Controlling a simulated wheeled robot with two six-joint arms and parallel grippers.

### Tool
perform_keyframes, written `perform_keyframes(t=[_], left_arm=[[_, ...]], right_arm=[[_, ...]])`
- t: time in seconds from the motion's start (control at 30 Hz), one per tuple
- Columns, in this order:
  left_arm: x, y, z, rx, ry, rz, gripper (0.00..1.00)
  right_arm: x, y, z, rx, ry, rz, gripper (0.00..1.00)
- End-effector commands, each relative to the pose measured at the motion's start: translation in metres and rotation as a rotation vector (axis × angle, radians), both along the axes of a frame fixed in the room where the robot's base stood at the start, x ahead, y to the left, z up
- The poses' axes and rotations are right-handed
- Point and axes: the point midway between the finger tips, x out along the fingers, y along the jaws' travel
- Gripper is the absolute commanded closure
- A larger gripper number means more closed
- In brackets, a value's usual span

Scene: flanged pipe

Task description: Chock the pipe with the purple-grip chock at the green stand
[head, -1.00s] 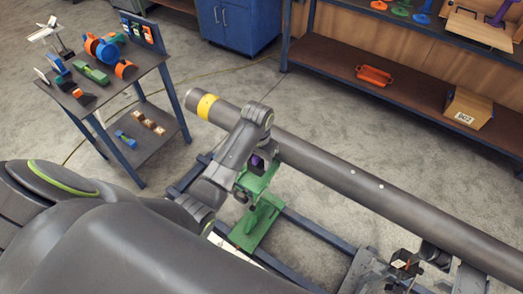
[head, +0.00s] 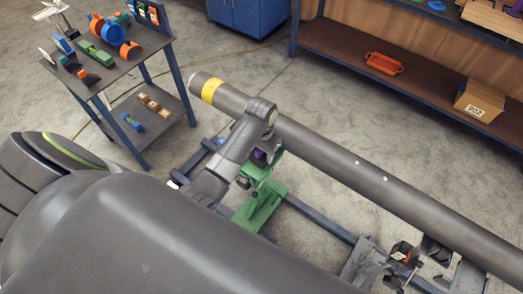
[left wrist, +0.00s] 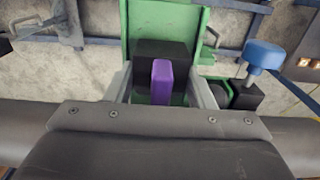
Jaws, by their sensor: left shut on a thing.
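The long dark grey pipe (head: 335,150) with a yellow band runs diagonally across the head view. The green stand (head: 262,205) is under its left part. My left gripper (head: 257,160) is at this stand, largely hidden by its own arm. In the left wrist view its fingers (left wrist: 162,86) are shut on the purple grip (left wrist: 162,78) of a dark chock (left wrist: 158,50). The chock is over the green stand (left wrist: 135,18), beside the pipe (left wrist: 298,133). I cannot tell whether it touches the pipe.
A blue-knobbed part (left wrist: 264,55) is close to the right of my left fingers. A grey stand (head: 365,262) is under the pipe farther right. A small cart (head: 150,60) with coloured parts stands at the upper left. A shelf (head: 440,85) stands at the back right.

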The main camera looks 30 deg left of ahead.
Motion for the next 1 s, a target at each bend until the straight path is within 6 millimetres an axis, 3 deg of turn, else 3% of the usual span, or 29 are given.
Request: perform_keyframes(t=[1.0], left_arm=[[0.017, -0.002, 0.000, 0.000, -0.002, 0.000, 0.79]], right_arm=[[0.001, 0.000, -0.005, 0.000, -0.001, 0.000, 0.64]])
